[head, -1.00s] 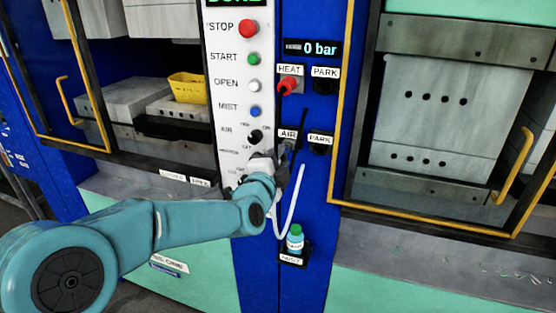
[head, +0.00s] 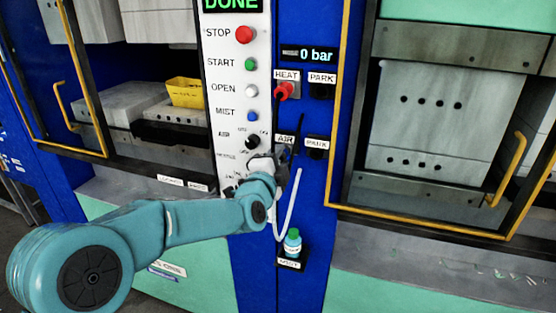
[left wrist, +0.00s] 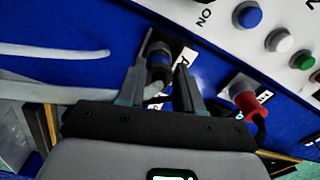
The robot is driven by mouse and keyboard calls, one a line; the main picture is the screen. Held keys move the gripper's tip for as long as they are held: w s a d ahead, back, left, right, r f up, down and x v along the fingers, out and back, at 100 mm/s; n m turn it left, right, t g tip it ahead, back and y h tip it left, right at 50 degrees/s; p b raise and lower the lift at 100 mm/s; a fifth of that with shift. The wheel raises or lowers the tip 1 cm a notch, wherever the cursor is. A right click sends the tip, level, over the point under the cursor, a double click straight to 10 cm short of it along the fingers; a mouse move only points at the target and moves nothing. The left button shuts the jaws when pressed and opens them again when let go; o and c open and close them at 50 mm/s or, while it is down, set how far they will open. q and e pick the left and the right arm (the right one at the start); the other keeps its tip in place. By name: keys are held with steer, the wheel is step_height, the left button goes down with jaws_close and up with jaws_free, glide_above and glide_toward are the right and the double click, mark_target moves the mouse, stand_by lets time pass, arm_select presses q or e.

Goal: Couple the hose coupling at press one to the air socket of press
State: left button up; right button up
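My left gripper (head: 286,160) is at the panel just below the AIR label (head: 285,139). The white hose (head: 291,205) runs from the gripper down in a loop and up again. The AIR label also shows partly in the left wrist view, beside the coupling. The air socket is hidden behind the gripper and coupling, so I cannot tell whether they are joined. My right gripper is not in view.
A red coupling (head: 284,91) sits at the HEAT socket, with PARK sockets (head: 317,145) to the right. Left is the button panel with the red STOP button (head: 244,34). Yellow-framed press doors (head: 345,100) flank the column.

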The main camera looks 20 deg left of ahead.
arm_select(q)
steer(key=o, duration=0.3)
steer(key=shift+w+f, duration=0.1)
steer(key=shift+w, duration=0.1)
steer(key=shift+s, duration=0.15)
steer(key=shift+s, duration=0.25)
steer(key=s+b, duration=0.4)
steer(key=s, duration=1.1)
steer(key=shift+s+a, duration=0.25)
steer(key=shift+s, duration=0.15)
steer(key=shift+w, duration=0.1)
